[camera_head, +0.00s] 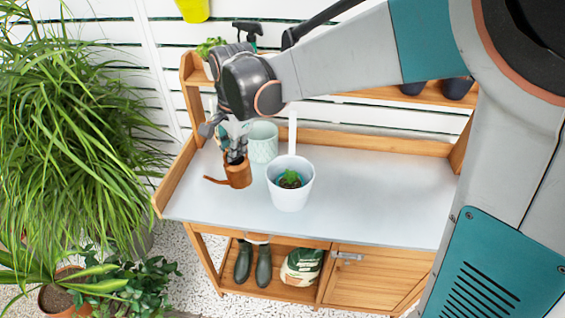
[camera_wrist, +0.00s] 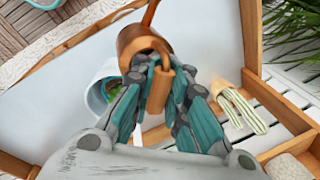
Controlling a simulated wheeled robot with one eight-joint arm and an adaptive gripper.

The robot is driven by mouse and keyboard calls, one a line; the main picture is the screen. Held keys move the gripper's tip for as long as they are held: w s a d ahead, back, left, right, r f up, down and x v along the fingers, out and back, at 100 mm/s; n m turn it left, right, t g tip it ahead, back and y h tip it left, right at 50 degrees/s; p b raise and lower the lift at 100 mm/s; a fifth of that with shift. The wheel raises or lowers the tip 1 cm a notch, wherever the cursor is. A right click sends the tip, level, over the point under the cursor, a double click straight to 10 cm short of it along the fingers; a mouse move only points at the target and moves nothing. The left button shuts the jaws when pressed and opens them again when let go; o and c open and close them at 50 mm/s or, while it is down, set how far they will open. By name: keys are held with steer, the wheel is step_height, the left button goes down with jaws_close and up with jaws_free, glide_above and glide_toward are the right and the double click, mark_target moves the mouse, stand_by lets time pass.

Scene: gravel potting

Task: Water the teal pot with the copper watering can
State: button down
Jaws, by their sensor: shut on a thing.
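The copper watering can (camera_head: 238,173) is over the left part of the potting bench, its spout pointing left. My gripper (camera_head: 236,155) is shut on its handle (camera_wrist: 159,92); the can's body (camera_wrist: 140,42) shows beyond the fingers in the wrist view. Whether the can touches the bench top is unclear. To its right stands a white pot (camera_head: 290,197). A dark teal ring, seemingly an inner teal pot (camera_head: 283,186), shows inside it around soil and a small green plant (camera_head: 291,175). In the wrist view the white pot (camera_wrist: 97,96) is partly hidden by my fingers.
A pale mint pot (camera_head: 263,141) stands behind the can and white pot. A white upright stick (camera_head: 292,130) rises behind the white pot. The grey bench top (camera_head: 385,195) is clear on the right. A wooden shelf (camera_head: 400,99) with dark pots runs along the back.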

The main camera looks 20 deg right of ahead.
steer(key=shift+r, duration=0.1)
stand_by(0.4)
steer(key=shift+r+p, duration=2.15)
steer(key=shift+r, duration=0.8)
